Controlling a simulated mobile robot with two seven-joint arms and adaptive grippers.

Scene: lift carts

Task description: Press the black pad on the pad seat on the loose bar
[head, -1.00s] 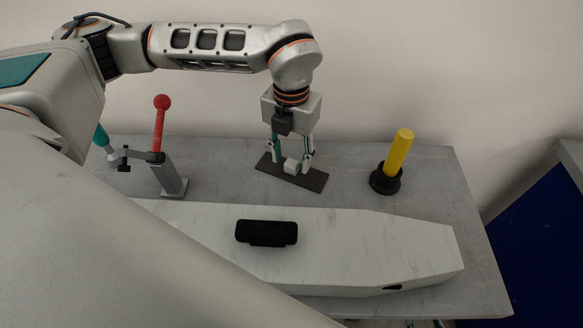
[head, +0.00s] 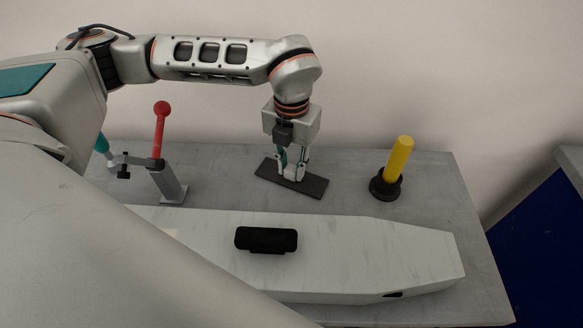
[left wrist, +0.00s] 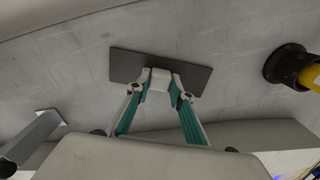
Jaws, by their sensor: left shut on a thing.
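The black pad (head: 312,187) is a thin dark rectangular plate lying flat on the grey table, behind the loose bar. A small pale block stands on its middle. My left gripper (head: 291,174) points down over the pad with its fingers closed on this block. In the left wrist view the pad (left wrist: 125,65) shows behind the fingers (left wrist: 161,82), which hold the block from both sides. The loose bar (head: 365,255) is long and pale, with a thick black piece (head: 266,239) on top. I cannot tell for sure which part is the pad seat. My right gripper is not in view.
A grey clamp stand with a red-knobbed lever (head: 160,140) stands left of the pad. A yellow handle on a black round base (head: 385,187) stands to its right. My own grey body hides the lower left.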

